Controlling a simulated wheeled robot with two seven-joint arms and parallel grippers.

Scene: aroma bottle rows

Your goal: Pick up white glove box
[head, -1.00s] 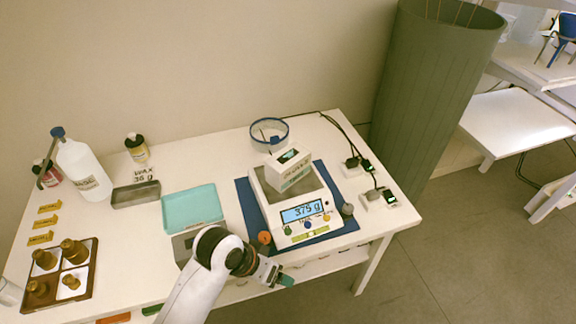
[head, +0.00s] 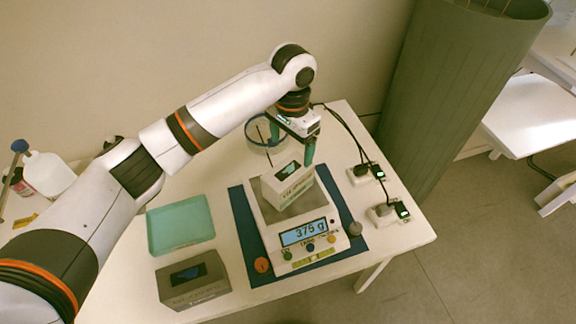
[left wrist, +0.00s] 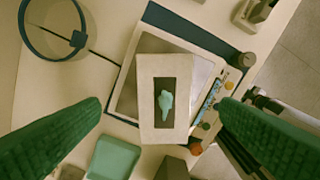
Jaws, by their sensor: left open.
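The white glove box (head: 287,184) stands on the pan of the digital scale (head: 301,233), whose display reads 375 g. In the left wrist view the white glove box (left wrist: 163,98) shows from above, with a dark slot and a teal glove tuft in its top. My left gripper (head: 292,152) is open just above and behind the box, pointing down. In the left wrist view its green fingers (left wrist: 160,110) lie on both sides of the box, with gaps to it. My right gripper is in neither view.
A grey glove box (head: 193,281) and a teal tray (head: 181,225) stand left of the scale. A clear blue-rimmed container (head: 262,133) is behind it. Plugs and cables (head: 372,175) lie right. A blue mat (head: 242,205) is under the scale. A green column (head: 440,100) stands beside the table.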

